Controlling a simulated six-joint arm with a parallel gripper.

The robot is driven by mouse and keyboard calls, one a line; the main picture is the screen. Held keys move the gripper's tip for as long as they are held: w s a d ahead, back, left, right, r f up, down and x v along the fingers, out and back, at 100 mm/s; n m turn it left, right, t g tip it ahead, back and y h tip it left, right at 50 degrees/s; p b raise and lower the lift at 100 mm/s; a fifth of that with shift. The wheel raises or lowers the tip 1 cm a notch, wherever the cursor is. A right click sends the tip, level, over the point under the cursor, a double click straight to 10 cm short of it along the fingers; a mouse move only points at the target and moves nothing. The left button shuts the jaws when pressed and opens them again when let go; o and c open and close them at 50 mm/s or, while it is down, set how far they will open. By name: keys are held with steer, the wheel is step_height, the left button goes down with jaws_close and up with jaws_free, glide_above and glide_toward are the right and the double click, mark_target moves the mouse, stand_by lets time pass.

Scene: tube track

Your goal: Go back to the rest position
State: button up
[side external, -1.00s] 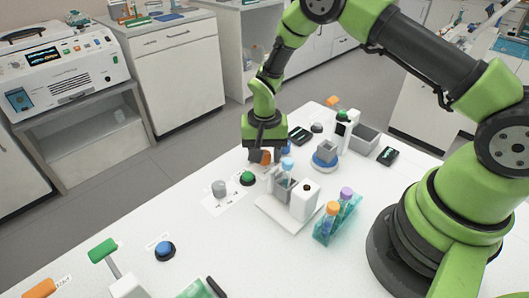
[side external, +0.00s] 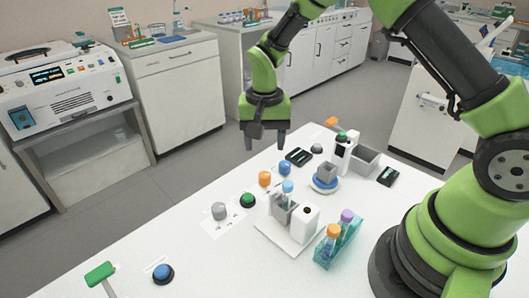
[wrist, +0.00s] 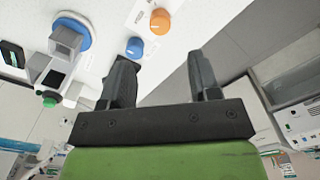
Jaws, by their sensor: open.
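My gripper (side external: 265,134) is open and empty, raised above the far edge of the white table in the side view. In the wrist view my gripper (wrist: 160,85) shows its two dark fingers spread wide with nothing between them. An orange knob (side external: 264,179) and a blue knob (side external: 285,168) sit on the table below and to the right of the fingers, apart from them. The wrist view also shows the orange knob (wrist: 160,21) and the blue knob (wrist: 134,47) beyond the fingertips.
A tube holder (side external: 283,212) with a blue-capped tube stands mid-table beside a white block (side external: 304,225). A teal rack (side external: 339,243) holds orange-capped and purple-capped tubes. A green button (side external: 248,201) and a grey knob (side external: 219,210) lie left of it. The air around my gripper is clear.

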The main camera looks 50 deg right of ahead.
steer(key=shift+r, duration=0.15)
steer(key=s+r+n+t, duration=0.15)
steer(key=s+r, duration=0.25)
steer(key=r, duration=0.4)
steer(key=s+r+t, duration=0.2)
steer(key=s+r, duration=0.1)
steer(key=r, duration=0.4)
steer(key=s+r+n+t+y, duration=0.1)
steer(key=s+r+t, duration=0.1)
steer(key=s, duration=0.5)
steer(key=s+a+r+n+t+y, duration=0.1)
steer(key=s+r+n, duration=0.1)
steer(key=s, duration=0.5)
steer(key=shift+s+a+r+t, duration=0.25)
steer(key=shift+r+t, duration=0.1)
steer(key=shift+r, duration=0.5)
